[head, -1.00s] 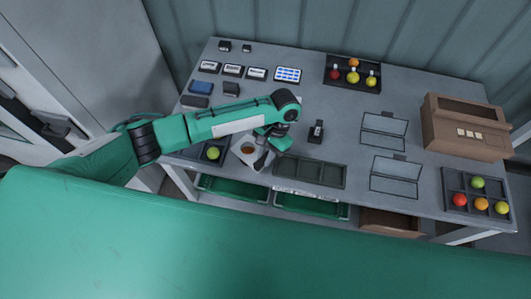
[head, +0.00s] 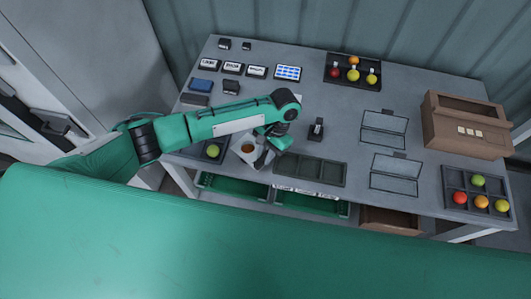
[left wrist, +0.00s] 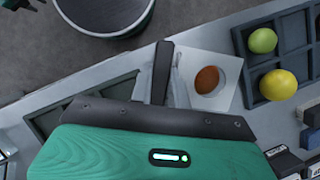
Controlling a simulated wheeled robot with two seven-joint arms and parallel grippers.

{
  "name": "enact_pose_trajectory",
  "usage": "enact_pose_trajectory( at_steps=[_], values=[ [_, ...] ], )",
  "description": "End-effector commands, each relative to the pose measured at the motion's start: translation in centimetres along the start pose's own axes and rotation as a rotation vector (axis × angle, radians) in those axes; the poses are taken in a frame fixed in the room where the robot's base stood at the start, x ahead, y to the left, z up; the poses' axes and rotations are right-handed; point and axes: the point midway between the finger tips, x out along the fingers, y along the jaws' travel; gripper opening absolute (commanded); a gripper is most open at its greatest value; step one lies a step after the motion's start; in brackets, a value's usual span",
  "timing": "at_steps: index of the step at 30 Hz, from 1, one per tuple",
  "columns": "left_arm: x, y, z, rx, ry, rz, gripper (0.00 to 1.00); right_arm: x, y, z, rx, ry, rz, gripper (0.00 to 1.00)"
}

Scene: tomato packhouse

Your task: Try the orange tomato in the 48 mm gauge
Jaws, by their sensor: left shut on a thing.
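A white square gauge plate (head: 241,158) lies near the table's front edge, left of centre. An orange-brown round tomato (left wrist: 207,79) shows in its hole in the left wrist view, and in the head view (head: 248,148). I cannot tell how deep it sits. My left gripper (head: 265,158) is at the plate's right side in the head view. It seems shut on the gauge's edge or handle; the grip is partly hidden by the dark finger. No size mark is readable. My right gripper is not in view.
A dark tray with a green tomato (head: 213,151) stands close left of the gauge; the wrist view also shows a yellow one (left wrist: 278,85). An empty divided tray (head: 310,171) lies to the right. A brown box (head: 466,145) stands right.

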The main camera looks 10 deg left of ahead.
Motion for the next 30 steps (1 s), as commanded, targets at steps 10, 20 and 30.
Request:
enact_pose_trajectory(
  at_steps=[10,20,30],
  values=[
    [0.6,0.0,-0.2,0.000,0.000,0.001,0.00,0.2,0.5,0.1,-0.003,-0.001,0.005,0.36],
    [1.2,0.0,-0.5,0.000,0.000,0.001,0.00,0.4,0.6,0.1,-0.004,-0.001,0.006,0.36],
    [1.3,0.0,-0.6,0.000,0.000,0.001,0.00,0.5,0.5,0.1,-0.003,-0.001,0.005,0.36]
  ],
)
